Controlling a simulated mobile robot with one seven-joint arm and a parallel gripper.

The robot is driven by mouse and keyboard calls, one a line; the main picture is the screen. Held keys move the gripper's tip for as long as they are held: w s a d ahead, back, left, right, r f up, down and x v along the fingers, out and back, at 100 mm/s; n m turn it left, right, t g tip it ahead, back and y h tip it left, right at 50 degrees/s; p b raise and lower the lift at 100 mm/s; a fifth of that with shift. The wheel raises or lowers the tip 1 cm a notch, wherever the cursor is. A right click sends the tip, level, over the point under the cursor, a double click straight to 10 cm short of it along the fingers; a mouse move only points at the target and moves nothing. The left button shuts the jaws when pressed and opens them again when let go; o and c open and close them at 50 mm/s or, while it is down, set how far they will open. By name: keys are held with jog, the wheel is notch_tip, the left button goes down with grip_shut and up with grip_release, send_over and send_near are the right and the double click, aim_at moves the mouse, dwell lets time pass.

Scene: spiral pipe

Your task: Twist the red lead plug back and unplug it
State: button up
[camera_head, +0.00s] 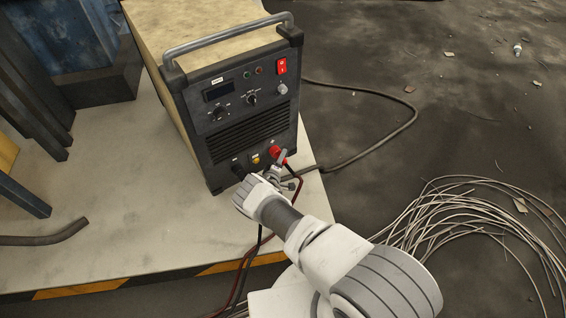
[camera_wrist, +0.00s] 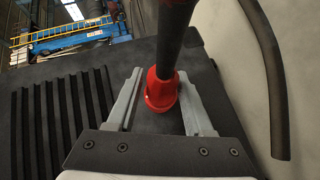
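The red lead plug (camera_head: 275,151) sits at the lower right of the welding machine's front panel. In the wrist view its red collar (camera_wrist: 161,93) lies between my two grey fingers, with a dark shaft or cable running up from it. My gripper (camera_wrist: 160,76) is open, one finger on each side of the plug. A narrow gap shows on the left; contact on the right is hard to tell. In the head view my gripper (camera_head: 284,161) is right at the plug and partly hides it and its lead.
The welding machine (camera_head: 225,105) stands on a pale platform (camera_head: 140,225) with a striped edge. A black connector (camera_head: 239,171) and a yellow socket (camera_head: 255,160) are left of the plug. Dark and red leads hang below. A wire coil (camera_head: 450,220) lies on the floor at right.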

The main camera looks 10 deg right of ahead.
grip_shut()
jog(key=shift+w+b, duration=0.1)
jog(key=shift+b, duration=0.35)
jog(key=shift+r+n+t+h+b, duration=0.1)
jog(key=shift+n+t+h+b, duration=1.25)
jog(key=shift+b, duration=2.25)
